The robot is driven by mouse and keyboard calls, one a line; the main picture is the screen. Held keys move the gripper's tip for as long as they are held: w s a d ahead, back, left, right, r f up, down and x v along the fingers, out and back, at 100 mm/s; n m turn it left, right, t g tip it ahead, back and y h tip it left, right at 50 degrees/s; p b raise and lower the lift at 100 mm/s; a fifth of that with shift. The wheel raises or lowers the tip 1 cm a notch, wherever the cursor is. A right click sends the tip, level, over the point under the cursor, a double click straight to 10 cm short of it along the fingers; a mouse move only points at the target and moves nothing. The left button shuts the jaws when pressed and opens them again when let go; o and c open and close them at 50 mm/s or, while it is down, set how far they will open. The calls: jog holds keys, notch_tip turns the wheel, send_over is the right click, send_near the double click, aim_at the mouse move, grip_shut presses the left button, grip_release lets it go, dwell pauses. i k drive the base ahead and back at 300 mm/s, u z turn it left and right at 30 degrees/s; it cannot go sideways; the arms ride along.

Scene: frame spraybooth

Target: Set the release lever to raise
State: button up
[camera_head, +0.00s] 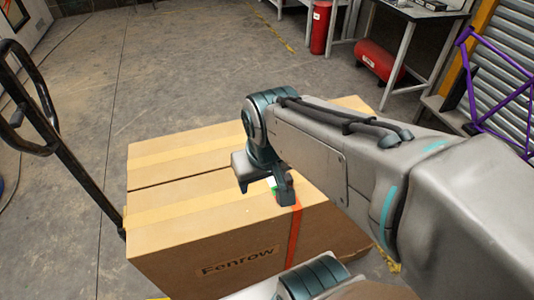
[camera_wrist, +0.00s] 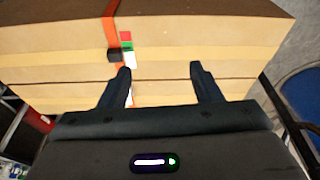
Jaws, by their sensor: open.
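A black pallet-truck handle (camera_head: 62,140) with a looped grip (camera_head: 30,110) rises at the left in the head view. Part of a dark bar (camera_wrist: 290,125) shows at the right in the wrist view. My gripper (camera_head: 264,190) is over the cardboard boxes, well to the right of the handle. In the wrist view my gripper (camera_wrist: 160,70) has its two fingers apart with nothing held between them, facing the boxes.
Large cardboard boxes (camera_head: 190,215) with an orange strap (camera_head: 294,232) fill the middle, beside the handle. A red cylinder (camera_head: 320,27), a red tank (camera_head: 378,60) and a purple frame (camera_head: 497,80) stand at the back right. The concrete floor (camera_head: 150,70) behind is clear.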

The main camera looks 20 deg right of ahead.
aim_at(17, 119)
jog(key=k, duration=0.5)
jog(key=u, duration=2.25)
jog(key=i, duration=2.1)
jog(key=z, duration=2.4)
